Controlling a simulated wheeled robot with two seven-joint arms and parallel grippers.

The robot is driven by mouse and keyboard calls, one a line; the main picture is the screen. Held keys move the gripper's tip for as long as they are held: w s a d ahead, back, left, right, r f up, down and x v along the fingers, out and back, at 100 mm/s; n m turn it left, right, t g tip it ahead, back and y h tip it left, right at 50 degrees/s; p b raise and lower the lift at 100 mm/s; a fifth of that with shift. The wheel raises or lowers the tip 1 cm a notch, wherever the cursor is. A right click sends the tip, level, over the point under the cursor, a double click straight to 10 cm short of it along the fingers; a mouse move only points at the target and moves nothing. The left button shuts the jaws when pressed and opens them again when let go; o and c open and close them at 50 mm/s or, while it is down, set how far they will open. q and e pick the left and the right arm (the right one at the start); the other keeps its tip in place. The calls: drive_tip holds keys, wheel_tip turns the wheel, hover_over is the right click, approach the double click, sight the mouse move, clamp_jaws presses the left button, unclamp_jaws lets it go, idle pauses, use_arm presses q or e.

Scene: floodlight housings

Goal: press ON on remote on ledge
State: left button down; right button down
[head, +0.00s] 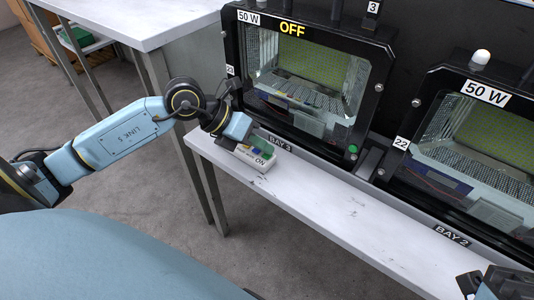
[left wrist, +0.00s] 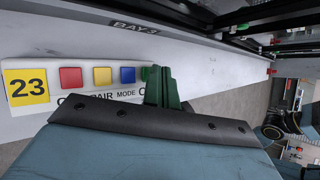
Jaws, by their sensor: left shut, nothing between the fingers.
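The remote (head: 262,161) is a white box on the ledge (head: 310,200) by the BAY 3 label, with ON printed at its right end. In the left wrist view the remote (left wrist: 45,107) carries a yellow 23 tag and red, yellow and blue buttons in a row. A green button (left wrist: 146,73) shows partly behind my fingertips. My left gripper (head: 262,141) is shut and empty, its green fingertips (left wrist: 163,88) at the ON end of the remote. I cannot tell whether they touch the button. Part of my right gripper shows at the bottom right corner; its fingers are unclear.
Another housing (head: 410,125), tagged 22, stands to the right. The ledge is clear between the remote and the BAY 2 label (head: 452,235). A white table (head: 150,15) stands behind my arm.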

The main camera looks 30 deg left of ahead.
sight(262, 156)
use_arm(q)
drive_tip(key=shift+f, duration=0.4)
drive_tip(key=shift+r, duration=0.1)
idle(0.4)
drive_tip(key=shift+r+p, duration=0.65)
drive_tip(key=shift+r, duration=0.1)
wheel_tip(262, 156, up, 5)
drive_tip(key=p, duration=0.4)
idle(0.7)
